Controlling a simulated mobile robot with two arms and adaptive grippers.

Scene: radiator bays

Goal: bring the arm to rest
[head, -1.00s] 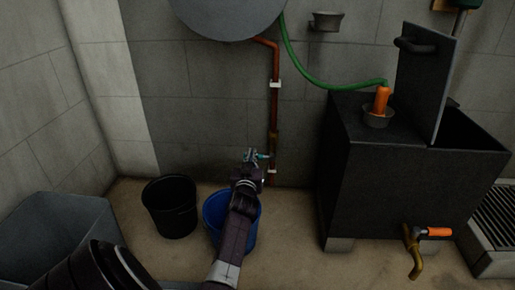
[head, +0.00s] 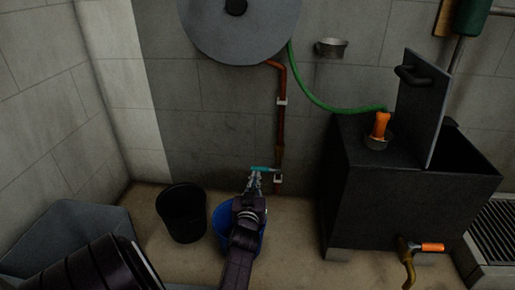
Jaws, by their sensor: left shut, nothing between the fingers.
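My left arm reaches up from the bottom of the head view, in front of the blue bucket. My left gripper (head: 255,183) is shut and empty. Its tips are close to a small teal valve handle (head: 264,169) low on the copper pipe (head: 282,122); I cannot tell whether they touch it. The blue bucket (head: 221,219) stands on the floor, partly hidden behind my arm. My right gripper is not in view.
A black bucket (head: 181,215) stands left of the blue one. A grey bin (head: 95,228) is at the lower left. A dark tank (head: 400,195) with a raised lid (head: 424,108) and a brass tap (head: 406,262) fills the right. Bare floor (head: 293,235) lies between bucket and tank.

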